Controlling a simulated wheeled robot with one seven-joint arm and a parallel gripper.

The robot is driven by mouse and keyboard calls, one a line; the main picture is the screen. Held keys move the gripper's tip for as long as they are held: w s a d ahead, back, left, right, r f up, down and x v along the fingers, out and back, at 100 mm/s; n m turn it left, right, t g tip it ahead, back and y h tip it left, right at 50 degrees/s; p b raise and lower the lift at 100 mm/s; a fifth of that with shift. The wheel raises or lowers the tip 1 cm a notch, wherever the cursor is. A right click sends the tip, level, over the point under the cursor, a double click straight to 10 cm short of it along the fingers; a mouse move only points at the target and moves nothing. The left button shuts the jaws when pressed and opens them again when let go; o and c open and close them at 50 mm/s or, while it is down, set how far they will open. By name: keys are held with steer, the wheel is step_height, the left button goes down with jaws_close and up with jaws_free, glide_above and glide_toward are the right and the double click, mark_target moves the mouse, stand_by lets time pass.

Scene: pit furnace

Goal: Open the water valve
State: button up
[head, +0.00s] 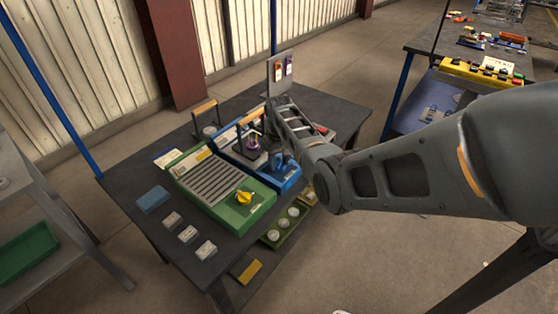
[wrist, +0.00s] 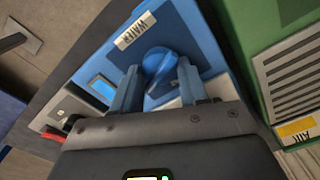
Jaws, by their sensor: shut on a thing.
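The water valve is a round blue knob (wrist: 158,62) on a blue panel (wrist: 185,25) with a white label reading WATER (wrist: 135,30). In the wrist view my gripper (wrist: 158,72) has one blue finger on each side of the knob and is shut on it. The fingers and gripper body hide the knob's lower part. In the head view the blue panel (head: 284,184) lies on the dark table, and my gripper (head: 284,163) is down at its right part. I cannot tell the knob's turn angle.
Small grey blocks (head: 187,234) lie at the table's front left.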

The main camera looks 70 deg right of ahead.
mark_target(279, 162)
steer(key=shift+s+a+f+m, duration=0.15)
steer(key=shift+f+m, duration=0.1)
steer(key=shift+m, duration=0.55)
steer(key=shift+w+a+f+m, duration=0.1)
steer(key=shift+f+m, duration=0.1)
steer(key=shift+m, duration=0.6)
steer(key=o, duration=1)
steer(key=shift+d, duration=0.1)
steer(key=shift+r, duration=0.1)
steer(key=shift+d+r, duration=0.1)
steer(key=shift+r, duration=0.05)
step_height(279, 162, up, 8)
steer(key=shift+f, duration=0.25)
